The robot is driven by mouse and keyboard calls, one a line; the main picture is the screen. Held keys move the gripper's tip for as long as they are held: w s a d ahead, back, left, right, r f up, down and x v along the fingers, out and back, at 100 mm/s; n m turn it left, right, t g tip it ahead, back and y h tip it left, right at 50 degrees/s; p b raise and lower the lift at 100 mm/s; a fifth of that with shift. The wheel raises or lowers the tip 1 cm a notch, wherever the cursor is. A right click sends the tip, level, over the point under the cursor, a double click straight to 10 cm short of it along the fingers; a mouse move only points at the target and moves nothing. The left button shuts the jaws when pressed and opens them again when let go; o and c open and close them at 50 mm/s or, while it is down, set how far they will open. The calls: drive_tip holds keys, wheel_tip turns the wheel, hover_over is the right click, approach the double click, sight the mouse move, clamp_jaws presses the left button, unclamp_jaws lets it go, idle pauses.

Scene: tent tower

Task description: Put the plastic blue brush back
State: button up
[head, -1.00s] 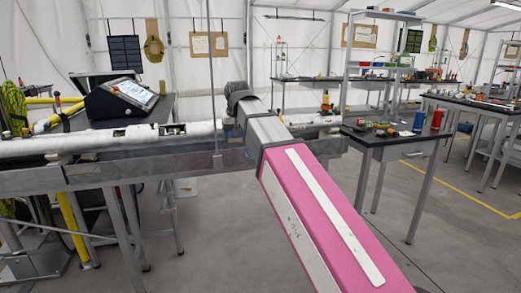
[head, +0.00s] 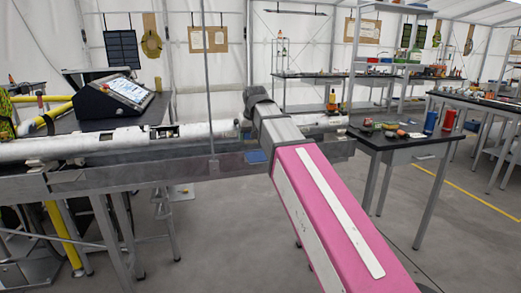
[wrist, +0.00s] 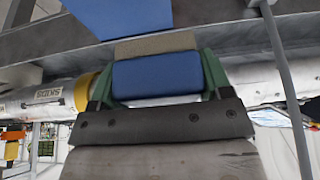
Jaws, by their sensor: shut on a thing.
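The blue brush (wrist: 157,77), a blue block with a tan layer along its far edge, sits between the green fingers of my gripper (wrist: 158,70) in the wrist view. The gripper is shut on it. In the head view my pink and grey arm reaches over the metal bench rail, and the gripper and brush are hidden behind its end. A flat blue piece (wrist: 118,16) lies beyond the brush in the wrist view, apart from it in the picture. A small blue patch (head: 255,157) shows beside my arm at the rail; I cannot tell whether it is the same piece.
A long white pipe (head: 95,143) lies along the metal bench (head: 90,172). A thin upright pole (head: 206,80) stands close left of my arm. A tilted screen console (head: 118,97) is behind the pipe. A dark side table (head: 405,145) holds several items at the right. Floor is clear there.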

sight(259, 154)
drive_tip(key=d, duration=0.1)
drive_tip(key=w+d+f, duration=0.2)
drive_tip(key=shift+d+f, duration=0.25)
drive_tip(key=shift+d, duration=0.1)
drive_tip(key=shift+f, duration=2.05)
drive_tip(key=o, duration=0.9)
drive_tip(key=shift+f, duration=0.1)
drive_tip(key=v, duration=1.2)
